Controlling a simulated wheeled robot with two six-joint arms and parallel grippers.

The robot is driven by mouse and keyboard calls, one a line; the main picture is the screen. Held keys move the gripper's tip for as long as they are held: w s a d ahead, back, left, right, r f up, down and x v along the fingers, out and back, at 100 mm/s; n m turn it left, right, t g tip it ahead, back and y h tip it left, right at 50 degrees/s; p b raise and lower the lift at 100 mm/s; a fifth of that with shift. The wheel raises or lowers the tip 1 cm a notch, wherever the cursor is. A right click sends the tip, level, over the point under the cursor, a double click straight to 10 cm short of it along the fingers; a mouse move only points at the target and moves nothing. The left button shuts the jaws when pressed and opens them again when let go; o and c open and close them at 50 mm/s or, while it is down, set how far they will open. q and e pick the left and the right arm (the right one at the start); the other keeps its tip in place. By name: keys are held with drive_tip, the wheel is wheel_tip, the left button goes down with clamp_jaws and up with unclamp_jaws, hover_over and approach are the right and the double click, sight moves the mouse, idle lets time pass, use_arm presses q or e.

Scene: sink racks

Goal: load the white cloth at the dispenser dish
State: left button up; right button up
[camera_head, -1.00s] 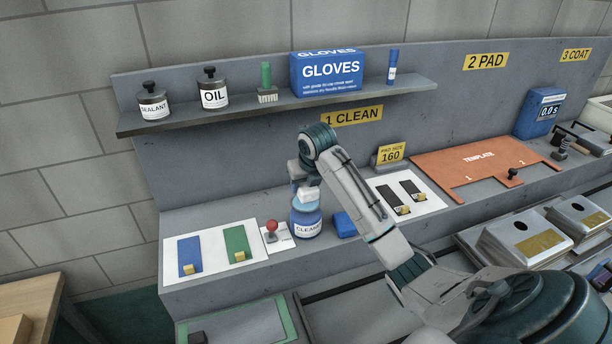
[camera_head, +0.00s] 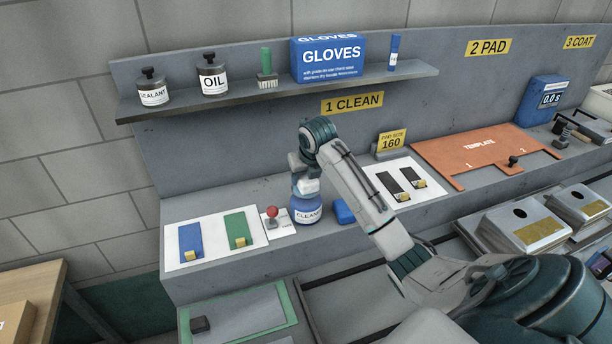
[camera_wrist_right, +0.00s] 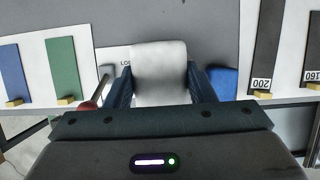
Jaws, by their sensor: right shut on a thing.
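My right gripper (camera_head: 305,182) is over the blue dispenser bottle (camera_head: 306,215), which is labelled as cleaner. It is shut on the white cloth (camera_head: 308,187), a small white pad that sits at the top of the bottle. I cannot tell if the cloth touches the dish, which is largely hidden. In the right wrist view the white cloth (camera_wrist_right: 160,72) is between the two dark blue fingers of my right gripper (camera_wrist_right: 161,88), and the dispenser is hidden behind it. My left gripper is not in view.
A red-knobbed stick (camera_head: 272,213) stands just left of the bottle, and a blue block (camera_head: 344,212) lies just right. Blue and green strips lie on a white board (camera_head: 214,258) further left. A shelf (camera_head: 280,92) with bottles and a glove box is above.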

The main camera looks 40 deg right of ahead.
drive_tip(key=shift+f+b, duration=0.3)
drive_tip(key=shift+f, duration=0.85)
idle(1.3)
drive_tip(key=shift+r+p, duration=0.35)
drive_tip(key=shift+r, duration=3.25)
drive_tip(key=shift+f, duration=0.1)
